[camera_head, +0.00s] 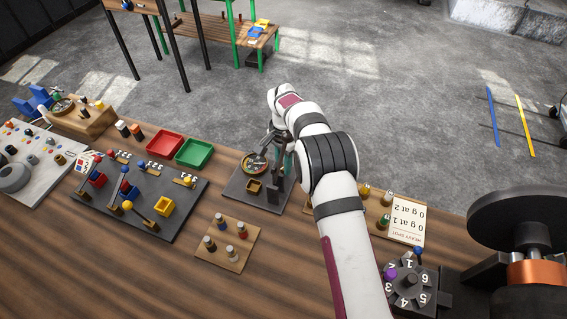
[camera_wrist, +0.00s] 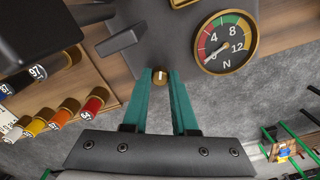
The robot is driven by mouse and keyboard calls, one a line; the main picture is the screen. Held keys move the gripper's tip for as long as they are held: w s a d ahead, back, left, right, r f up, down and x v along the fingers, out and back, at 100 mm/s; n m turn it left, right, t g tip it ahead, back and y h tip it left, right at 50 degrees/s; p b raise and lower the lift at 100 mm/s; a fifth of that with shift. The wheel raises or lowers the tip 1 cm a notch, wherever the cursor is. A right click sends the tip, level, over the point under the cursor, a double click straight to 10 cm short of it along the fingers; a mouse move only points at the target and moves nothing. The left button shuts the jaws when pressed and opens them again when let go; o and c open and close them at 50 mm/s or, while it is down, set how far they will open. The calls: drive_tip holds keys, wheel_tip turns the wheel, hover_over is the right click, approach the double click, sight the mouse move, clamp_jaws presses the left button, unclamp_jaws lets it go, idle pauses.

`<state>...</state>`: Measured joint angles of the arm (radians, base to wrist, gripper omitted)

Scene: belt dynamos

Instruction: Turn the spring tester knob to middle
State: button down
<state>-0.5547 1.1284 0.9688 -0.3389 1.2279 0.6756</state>
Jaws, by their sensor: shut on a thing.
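The spring tester (camera_head: 240,190) is a dark grey stand with a round gauge (camera_wrist: 225,43), marked 4, 8, 12 and N, with coloured arcs. The gauge needle points to the lower left, near the low end. The small brass knob (camera_wrist: 160,77) shows between the tips of my gripper's two teal fingers in the wrist view, with a pale mark on its face. My gripper (camera_wrist: 160,80) is shut on this knob. In the head view my gripper (camera_head: 287,160) is at the right side of the tester, and the knob cannot be made out there.
A dark board (camera_head: 135,205) with coloured levers and a yellow box lies left of the tester. Red (camera_head: 165,145) and green (camera_head: 195,153) trays lie behind it. A wooden block with several small weights (camera_head: 226,243) stands in front. A numbered dial (camera_head: 409,279) is at the right.

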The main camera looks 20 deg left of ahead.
drive_tip(key=shift+n, duration=1.6)
drive_tip(key=c, duration=0.7)
unclamp_jaws()
drive_tip(key=shift+r+n, duration=0.1)
drive_tip(key=shift+n, duration=0.2)
wheel_tip(320, 180, up, 16)
